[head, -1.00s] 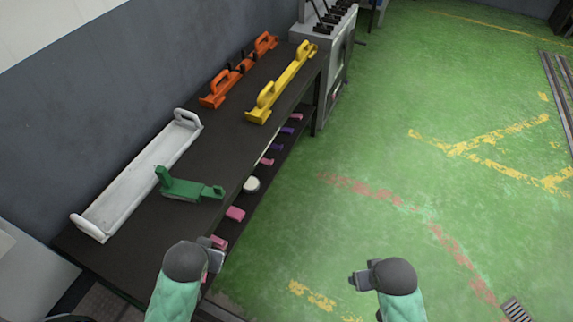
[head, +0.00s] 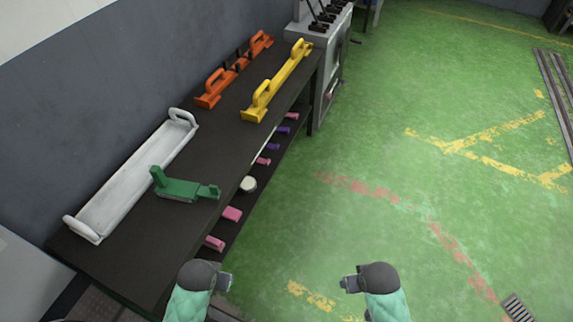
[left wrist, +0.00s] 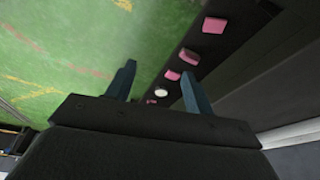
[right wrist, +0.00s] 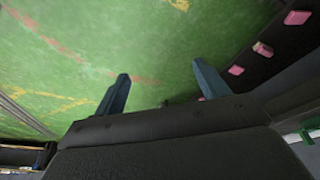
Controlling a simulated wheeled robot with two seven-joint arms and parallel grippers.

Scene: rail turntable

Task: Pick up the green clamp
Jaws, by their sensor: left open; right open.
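The green clamp (head: 184,188) lies on the dark bench top, just right of the white tray, with an upright block at its left end and a smaller one at its right end. A green piece also shows at the right edge of the right wrist view (right wrist: 305,134). My left gripper (head: 226,283) is off the front edge of the bench, below and right of the clamp, apart from it. In the left wrist view its two fingers (left wrist: 158,88) are spread and empty. My right gripper (head: 346,284) is over the green floor, farther right. Its fingers (right wrist: 160,88) are spread and empty.
The bench (head: 205,135) holds a white tray (head: 135,178), orange (head: 234,72) and yellow (head: 277,82) handled bars. A lower shelf holds pink (head: 232,214) and purple pieces and a white round one (head: 248,184). A grey lever cabinet (head: 320,60) stands beyond.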

